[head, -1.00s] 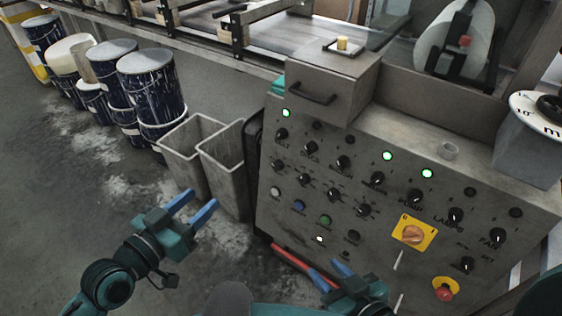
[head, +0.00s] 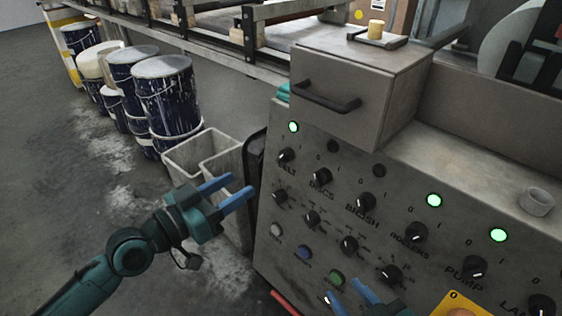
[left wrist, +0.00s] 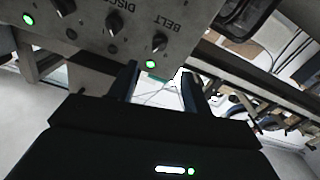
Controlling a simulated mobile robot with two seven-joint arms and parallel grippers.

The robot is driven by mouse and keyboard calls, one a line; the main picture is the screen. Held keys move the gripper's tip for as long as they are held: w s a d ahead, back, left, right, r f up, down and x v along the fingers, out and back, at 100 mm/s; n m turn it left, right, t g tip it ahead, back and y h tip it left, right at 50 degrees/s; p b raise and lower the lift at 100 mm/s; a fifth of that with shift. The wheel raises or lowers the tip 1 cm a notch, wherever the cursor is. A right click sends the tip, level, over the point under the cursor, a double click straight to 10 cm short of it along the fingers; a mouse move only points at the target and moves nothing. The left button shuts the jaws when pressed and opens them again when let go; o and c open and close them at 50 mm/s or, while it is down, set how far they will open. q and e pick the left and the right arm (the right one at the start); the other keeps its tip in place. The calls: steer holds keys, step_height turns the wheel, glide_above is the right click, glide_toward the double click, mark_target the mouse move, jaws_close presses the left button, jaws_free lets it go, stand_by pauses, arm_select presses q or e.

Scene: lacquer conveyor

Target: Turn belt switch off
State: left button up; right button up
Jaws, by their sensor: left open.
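The belt switch (head: 286,155) is a black rotary knob labelled BELT at the panel's upper left. The green lamp (head: 293,126) above it is lit. The knob also shows in the left wrist view (left wrist: 159,42), near the lit lamp (left wrist: 151,65). My left gripper (head: 242,188) is open and empty, left of the panel and apart from the knob. Its two dark fingers (left wrist: 160,82) show in the left wrist view. My right gripper (head: 350,292) is low at the panel's front, its blue fingers apart with nothing seen between them; its lower part is cut off.
The grey control panel (head: 320,240) carries several other knobs, with DISCS (head: 320,175) beside BELT. A drawer box with a black handle (head: 330,98) juts out above. Grey bins (head: 190,160) and blue drums (head: 168,105) stand to the left.

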mark_target(279, 160)
arm_select(q)
steer(key=x, duration=1.1)
steer(key=shift+w+d, duration=0.25)
steer(key=shift+d, duration=0.05)
steer(key=shift+c, duration=0.4)
steer(key=c, duration=0.9)
